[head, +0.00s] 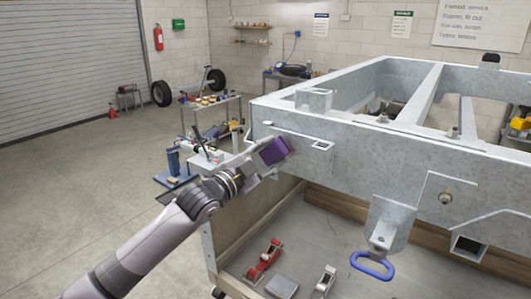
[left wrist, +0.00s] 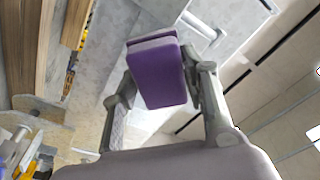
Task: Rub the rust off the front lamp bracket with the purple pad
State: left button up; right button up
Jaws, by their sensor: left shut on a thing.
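The purple pad (head: 273,151) is held in my left gripper (head: 258,160), in front of the galvanised trailer frame (head: 365,150) near its left corner. In the left wrist view the pad (left wrist: 160,78) sits between the two fingers of the gripper (left wrist: 163,85), which are shut on its sides. A plate-like bracket (head: 318,144) on the frame's front face, likely the lamp bracket, is just right of and behind the pad. The pad hides part of it, and I cannot tell whether they touch. Rust on it is not clearly visible. My right gripper is not in view.
Red clamp-like tools (head: 263,260) lie on the lower surface under the frame. A tool cart (head: 212,115) stands behind at left.

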pick_arm(q)
jog(key=shift+s+d+r, duration=0.1)
jog(key=shift+s+d, duration=0.6)
jog(key=shift+d, duration=0.2)
jog(key=shift+s+d+p, duration=0.25)
jog(key=shift+s+d, duration=0.2)
jog(key=shift+d, duration=0.3)
jog(key=shift+s+d+p, duration=0.25)
jog(key=shift+s+d, duration=0.15)
jog(key=shift+d, duration=0.3)
jog(key=shift+w, duration=0.1)
jog(key=shift+a, duration=0.1)
jog(key=shift+w+a, duration=0.2)
jog(key=shift+w, duration=0.15)
jog(key=shift+w+a, duration=0.85)
jog(key=shift+a, duration=0.2)
jog(key=shift+w+a+p, duration=0.4)
jog(key=shift+w+a, duration=0.35)
jog(key=shift+a, duration=0.05)
jog(key=shift+w+a, duration=0.2)
jog(key=shift+a, duration=0.05)
